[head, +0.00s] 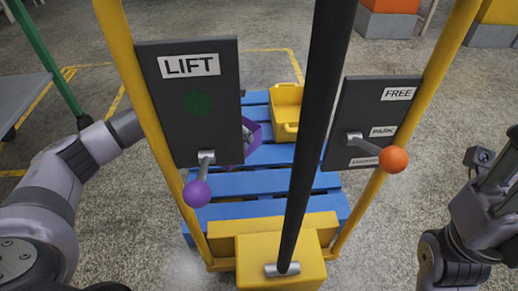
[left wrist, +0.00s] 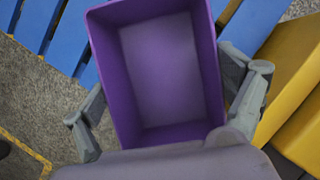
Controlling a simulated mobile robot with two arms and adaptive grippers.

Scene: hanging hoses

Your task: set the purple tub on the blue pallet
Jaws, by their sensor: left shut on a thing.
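The purple tub (head: 254,143) is mostly hidden behind the LIFT panel in the head view. In the left wrist view the tub (left wrist: 165,75) is open-topped and looks empty. My left gripper (left wrist: 168,105) is shut on it, with grey fingers at its two sides. In the head view only a bit of this gripper (head: 247,131) shows past the panel edge. The blue pallet (head: 262,184) lies behind the yellow frame, and its slats (left wrist: 88,72) show beyond the tub. I cannot tell whether the tub touches the pallet. My right arm is at the right edge, its fingers out of view.
A yellow bin (head: 287,103) stands on the pallet's far part. The LIFT panel (head: 192,105) with a purple-knobbed lever and the FREE/PARK panel (head: 365,120) with an orange-knobbed lever stand in front. A black post (head: 318,110) crosses the middle. A grey table (head: 18,85) is at left.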

